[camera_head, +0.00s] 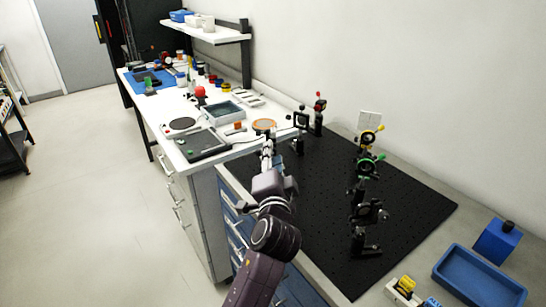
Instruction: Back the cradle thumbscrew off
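The cradle thumbscrew cannot be made out for certain. Mounts with coloured knobs stand on the black breadboard (320,250): a yellow-knobbed mount (367,137), a green-ringed mount (366,165) and a red-topped post (320,104). A dark mount (368,213) stands nearer to me. My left gripper (268,145) reaches away from me over the breadboard's left edge. Its tips show just in front of an orange-rimmed disc (264,125); contact cannot be told. The fingers are too small to show whether they are open. My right gripper is out of view.
A blue tray (480,277), a blue box (497,241) and a small yellow-and-white item (404,289) are at the lower right. The white bench (170,146) beyond holds a grey tray (222,111) and a scale-like device (182,125). The breadboard's near middle is clear.

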